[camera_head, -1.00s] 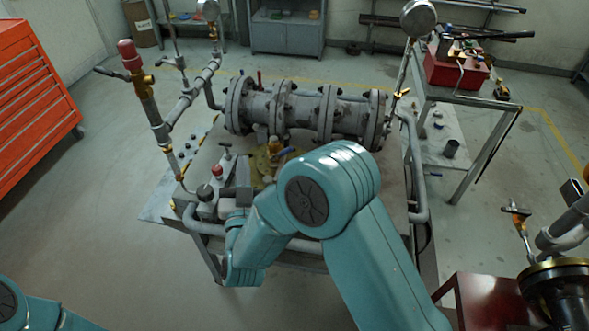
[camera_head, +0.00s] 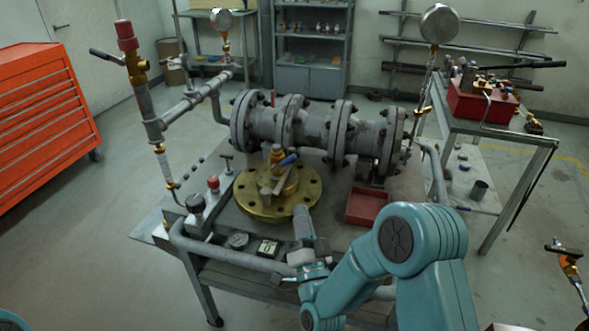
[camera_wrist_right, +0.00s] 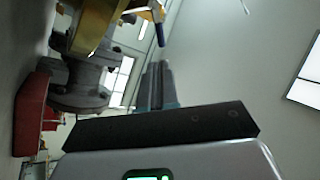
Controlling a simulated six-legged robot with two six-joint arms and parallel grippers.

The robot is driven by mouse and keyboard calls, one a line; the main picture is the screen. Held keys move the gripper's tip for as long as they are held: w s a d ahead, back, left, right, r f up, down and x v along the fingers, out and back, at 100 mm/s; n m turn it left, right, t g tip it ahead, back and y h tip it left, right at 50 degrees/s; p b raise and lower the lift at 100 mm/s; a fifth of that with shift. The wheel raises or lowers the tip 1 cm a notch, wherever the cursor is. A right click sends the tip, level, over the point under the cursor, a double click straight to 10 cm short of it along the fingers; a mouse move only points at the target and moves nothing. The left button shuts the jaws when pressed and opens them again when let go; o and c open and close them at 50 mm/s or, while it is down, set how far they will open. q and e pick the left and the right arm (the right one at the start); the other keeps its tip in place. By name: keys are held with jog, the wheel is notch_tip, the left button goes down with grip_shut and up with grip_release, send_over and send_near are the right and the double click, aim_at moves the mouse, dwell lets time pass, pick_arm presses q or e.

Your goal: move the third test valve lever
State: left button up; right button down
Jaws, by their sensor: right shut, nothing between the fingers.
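Several valve levers show; I cannot tell which is the third test valve lever. A blue-handled lever (camera_head: 288,159) sits on the brass valve above the round brass flange (camera_head: 250,202); its blue handle also shows in the right wrist view (camera_wrist_right: 160,35). A black-handled lever (camera_head: 106,56) sticks out left from the red-capped pipe. My right gripper (camera_head: 302,214) is shut and empty, at the front right of the flange, apart from the blue handle. Its fingers (camera_wrist_right: 157,85) lie together in the wrist view. My left gripper is out of view.
The large flanged grey pipe (camera_head: 315,128) spans the bench behind the brass flange. A red tray (camera_head: 366,206) is right of the flange. Gauges and a red knob (camera_head: 213,183) stand at the bench's left front. A side table with a red toolbox (camera_head: 480,102) is at right.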

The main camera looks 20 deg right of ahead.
aim_at(290, 162)
jog(key=p+x, duration=0.2)
jog(key=x, duration=0.8)
jog(key=shift+w+r, duration=0.2)
jog(key=shift+w, duration=0.2)
jog(key=shift+w+d+b, duration=0.1)
jog(key=shift+b, duration=0.4)
jog(key=shift+w+r+n+b, duration=0.15)
jog(key=shift+n+b, duration=0.2)
jog(key=shift+n, duration=0.05)
jog(key=shift+r, duration=0.3)
jog(key=shift+w+f, duration=0.1)
jog(key=shift+f, duration=0.05)
